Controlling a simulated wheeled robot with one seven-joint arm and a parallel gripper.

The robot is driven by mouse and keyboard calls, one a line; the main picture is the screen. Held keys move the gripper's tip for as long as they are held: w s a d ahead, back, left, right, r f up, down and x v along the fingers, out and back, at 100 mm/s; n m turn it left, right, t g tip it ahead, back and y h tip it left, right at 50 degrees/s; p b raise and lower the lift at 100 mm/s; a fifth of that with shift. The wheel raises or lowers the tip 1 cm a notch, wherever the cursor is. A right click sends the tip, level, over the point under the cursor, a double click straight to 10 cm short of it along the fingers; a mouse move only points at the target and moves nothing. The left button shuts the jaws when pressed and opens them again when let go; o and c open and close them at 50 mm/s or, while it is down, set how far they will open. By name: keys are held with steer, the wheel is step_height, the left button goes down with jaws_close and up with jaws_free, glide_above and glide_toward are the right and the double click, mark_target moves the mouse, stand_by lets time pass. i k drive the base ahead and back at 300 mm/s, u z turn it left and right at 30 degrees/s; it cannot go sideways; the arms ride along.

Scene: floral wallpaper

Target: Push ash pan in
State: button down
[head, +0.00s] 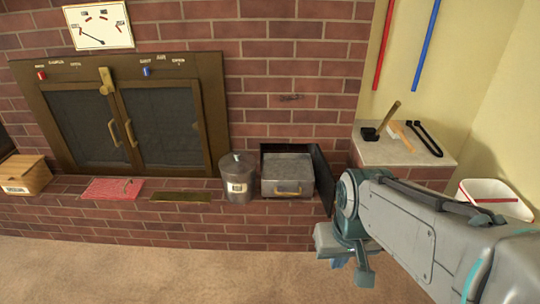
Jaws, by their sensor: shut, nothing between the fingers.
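The ash pan (287,170) is a grey metal box with a brass handle (288,192) on its front. It sticks out of a dark opening in the brick wall, low down beside the stove. A black door (322,180) stands open at the right side of this opening. My gripper (351,268) is shut and empty. It is to the right of the ash pan and lower in the picture, in front of the brick ledge and apart from the pan. My arm comes in from the lower right. The inner end of the pan is hidden in the opening.
A lidded metal canister (238,178) stands just left of the pan. Tools lie on a side counter (385,152); a white bin (495,197) is at right. Carpet in front is clear.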

mark_target(284, 174)
steer(key=u, duration=0.4)
steer(key=i, duration=1.05)
steer(key=z, duration=0.55)
